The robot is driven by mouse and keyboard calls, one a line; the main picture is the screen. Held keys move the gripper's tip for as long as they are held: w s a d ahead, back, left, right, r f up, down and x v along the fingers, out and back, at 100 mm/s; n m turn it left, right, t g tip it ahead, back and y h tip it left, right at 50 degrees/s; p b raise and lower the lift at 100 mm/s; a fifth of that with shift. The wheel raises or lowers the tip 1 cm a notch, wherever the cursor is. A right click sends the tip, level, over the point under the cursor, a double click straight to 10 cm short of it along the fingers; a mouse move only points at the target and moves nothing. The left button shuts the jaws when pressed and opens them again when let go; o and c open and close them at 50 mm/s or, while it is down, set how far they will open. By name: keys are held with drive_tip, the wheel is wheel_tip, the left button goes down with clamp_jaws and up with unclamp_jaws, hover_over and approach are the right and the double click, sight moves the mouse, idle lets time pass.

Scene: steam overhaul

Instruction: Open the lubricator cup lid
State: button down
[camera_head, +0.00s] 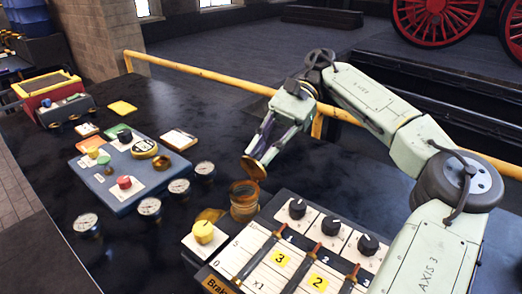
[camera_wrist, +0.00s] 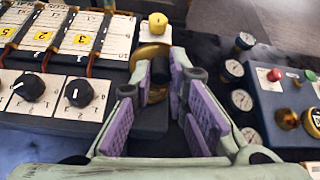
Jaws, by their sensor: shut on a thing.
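The lubricator cup (camera_head: 244,203) is a small brass pot at the right end of the row of gauges. Its round lid (camera_head: 253,168) is raised and tilted above the cup's mouth. My gripper (camera_head: 262,150) comes down from above right and is shut on the lid at its fingertips. In the wrist view, my gripper (camera_wrist: 161,75) has purple finger pads on both sides of a small dark piece, with brass behind it. The fingers hide part of the lid, and its hinge is not clear.
A panel with sliders and black knobs (camera_head: 297,208) stands close right of the cup, with a yellow knob (camera_head: 203,231) in front. Several gauges (camera_head: 149,207) and a blue-grey button box (camera_head: 125,172) lie to the left. A yellow rail (camera_head: 200,78) runs along the back.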

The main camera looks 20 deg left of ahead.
drive_tip(key=shift+w, duration=0.1)
idle(0.4)
drive_tip(key=c, duration=1.6)
unclamp_jaws()
drive_tip(key=shift+o, duration=0.2)
